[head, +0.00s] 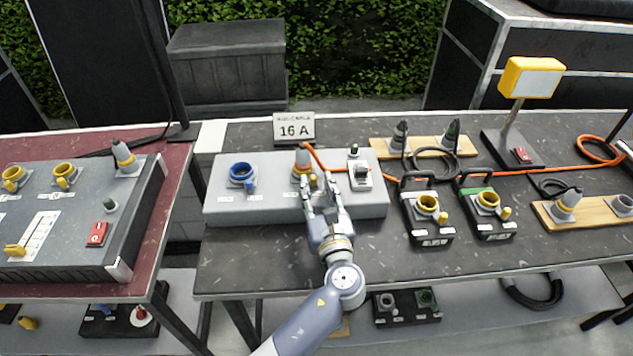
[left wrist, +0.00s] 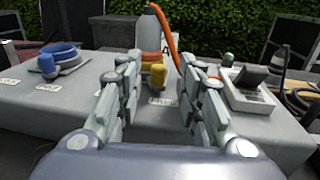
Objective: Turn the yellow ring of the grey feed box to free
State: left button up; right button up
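The grey feed box (head: 228,208) stands on the dark table in the middle of the head view, and its front face fills the left wrist view (left wrist: 60,115). On it a grey plug (head: 302,157) with an orange cable sits in a socket with an orange-yellow ring (left wrist: 151,57). A yellow knob (left wrist: 157,75) is in front of that ring. My left gripper (head: 321,197) is open in front of the box, with the ring and knob between its fingers in the left wrist view (left wrist: 158,88). I see no contact. My right gripper is not in view.
A blue socket (head: 241,171) is left of the plug and a switch (head: 360,174) is right of it. A 16 A sign (head: 294,128) stands behind. Two small socket boxes (head: 427,215) (head: 488,212) are to the right. The table front is clear.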

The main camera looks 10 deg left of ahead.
pick_arm(q)
jog(key=v, duration=1)
jog(key=shift+d, duration=0.1)
